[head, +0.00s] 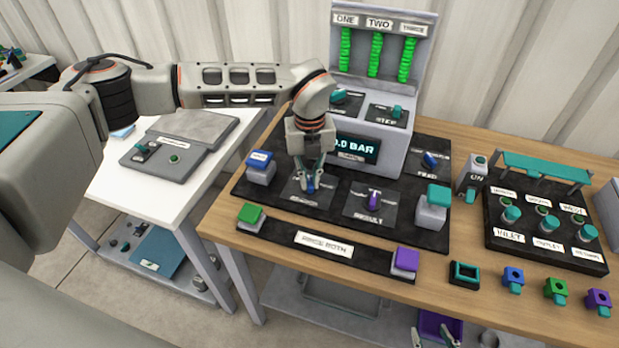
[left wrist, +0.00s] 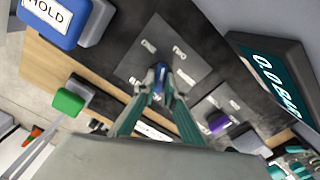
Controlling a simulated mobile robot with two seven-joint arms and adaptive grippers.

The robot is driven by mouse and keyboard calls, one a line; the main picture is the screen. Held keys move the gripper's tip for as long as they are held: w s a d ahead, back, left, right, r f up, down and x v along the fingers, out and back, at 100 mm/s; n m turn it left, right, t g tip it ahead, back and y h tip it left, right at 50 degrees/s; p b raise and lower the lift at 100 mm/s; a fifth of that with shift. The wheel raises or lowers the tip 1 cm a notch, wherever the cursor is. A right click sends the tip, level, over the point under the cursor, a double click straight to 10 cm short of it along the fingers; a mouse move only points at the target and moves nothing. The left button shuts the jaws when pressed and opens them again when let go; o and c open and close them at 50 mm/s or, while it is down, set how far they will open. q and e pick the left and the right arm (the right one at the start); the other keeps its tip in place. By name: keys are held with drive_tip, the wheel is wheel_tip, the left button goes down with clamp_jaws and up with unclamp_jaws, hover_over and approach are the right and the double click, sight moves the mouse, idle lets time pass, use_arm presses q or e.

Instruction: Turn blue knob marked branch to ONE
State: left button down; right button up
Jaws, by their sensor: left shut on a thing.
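The blue knob (head: 310,186) sits on a dark square plate on the panel, in front of the pressure display. In the left wrist view the knob (left wrist: 161,78) lies between my fingertips, with small labels reading like ONE and TWO beyond it. The plate's front label is too blurred to read. My left gripper (head: 309,184) points down and is shut on the knob, hiding much of it.
A purple knob (head: 374,197) stands right of the blue one, and another blue knob (head: 430,160) is further back. A blue HOLD button (head: 260,167), a green button (head: 250,214) and a teal-capped block (head: 433,207) surround them. The display housing (head: 385,140) rises close behind.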

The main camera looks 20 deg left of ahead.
sight(310, 182)
use_arm(q)
drive_tip(key=n, duration=0.4)
drive_tip(key=shift+w+r+n, duration=0.1)
drive_tip(key=shift+n, duration=1)
drive_tip(key=c, duration=2.1)
unclamp_jaws()
wheel_tip(310, 182, up, 12)
